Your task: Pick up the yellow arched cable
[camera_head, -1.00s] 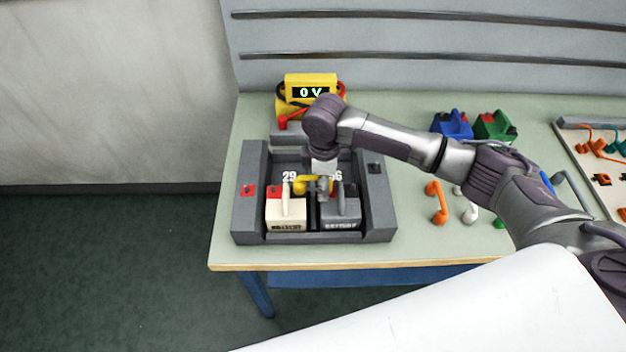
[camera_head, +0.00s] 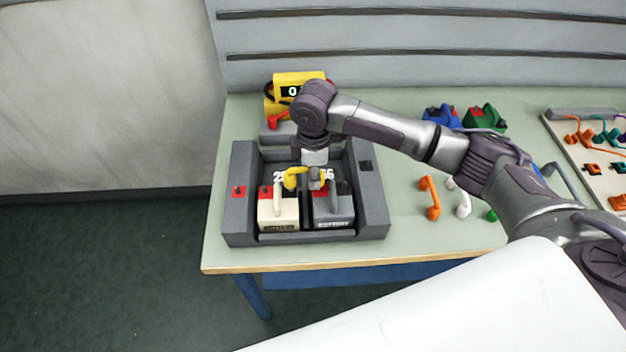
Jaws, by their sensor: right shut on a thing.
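The yellow arched cable (camera_head: 293,178) is in the head view, above the two batteries in the dark grey tray (camera_head: 240,215). My right gripper (camera_head: 316,183) points down over the tray and is shut on the cable; its fingers hide the cable's right part. The cable's left end hangs near the back of the white battery (camera_head: 278,214). I cannot tell whether it touches the battery. The grey battery (camera_head: 334,210) stands just below and right of the gripper. My left gripper is not in view.
A yellow voltmeter (camera_head: 290,88) stands behind the tray, partly hidden by my arm. Orange (camera_head: 430,198) and white (camera_head: 463,200) arched pieces lie to the right, near blue (camera_head: 440,117) and green (camera_head: 487,117) blocks. A board of coloured parts (camera_head: 590,150) is at far right.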

